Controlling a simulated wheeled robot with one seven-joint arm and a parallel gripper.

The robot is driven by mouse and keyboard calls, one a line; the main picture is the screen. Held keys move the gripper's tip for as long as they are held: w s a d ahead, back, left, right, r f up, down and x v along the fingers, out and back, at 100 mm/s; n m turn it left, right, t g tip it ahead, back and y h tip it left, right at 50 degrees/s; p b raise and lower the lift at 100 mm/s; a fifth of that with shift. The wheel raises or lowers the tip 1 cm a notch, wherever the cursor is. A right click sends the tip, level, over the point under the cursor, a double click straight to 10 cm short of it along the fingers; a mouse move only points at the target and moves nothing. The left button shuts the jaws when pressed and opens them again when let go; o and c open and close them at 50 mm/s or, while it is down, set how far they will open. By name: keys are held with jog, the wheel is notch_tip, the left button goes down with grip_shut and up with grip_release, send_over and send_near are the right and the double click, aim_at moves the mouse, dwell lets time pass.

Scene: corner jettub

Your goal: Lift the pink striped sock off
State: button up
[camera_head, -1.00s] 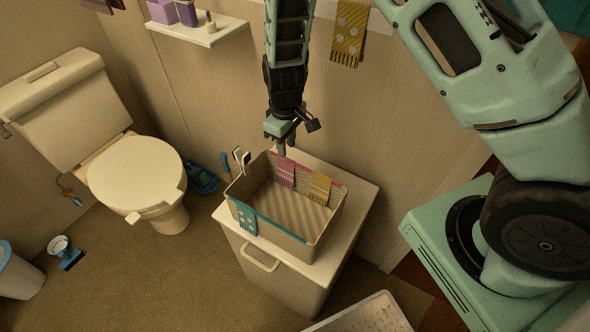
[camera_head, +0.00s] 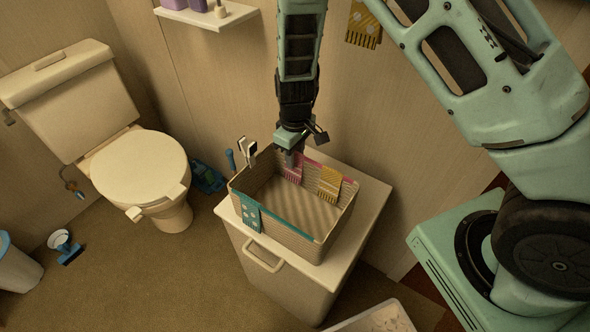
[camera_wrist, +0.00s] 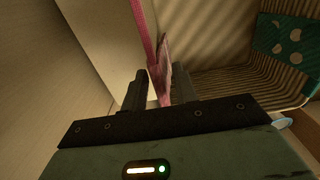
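The pink striped sock (camera_head: 293,171) hangs over the back rim of a woven basket (camera_head: 292,240), on the cabinet top. In the wrist view the sock (camera_wrist: 165,60) is seen edge-on, with the pink rim band running up beside it. My gripper (camera_head: 289,158) points down at the back rim, at the sock's left upper part. In the wrist view my gripper (camera_wrist: 158,88) has its two fingers apart, with the sock's near end and rim between them. A gap shows beside the left finger. Contact at the right finger is unclear.
A yellow striped sock (camera_head: 330,184) hangs right of the pink one, and a teal dotted sock (camera_head: 247,214) hangs at the front left. A white-and-black item (camera_head: 246,150) stands at the left corner. The basket stands on a white cabinet (camera_head: 282,283); the wall is close behind.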

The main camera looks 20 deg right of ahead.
jog(key=shift+c, duration=0.3)
jog(key=c, duration=0.5)
jog(key=shift+r, duration=0.1)
jog(key=shift+c, duration=0.2)
notch_tip(320, 180, up, 13)
jog(key=p, duration=1.1)
jog(key=shift+r, duration=0.15)
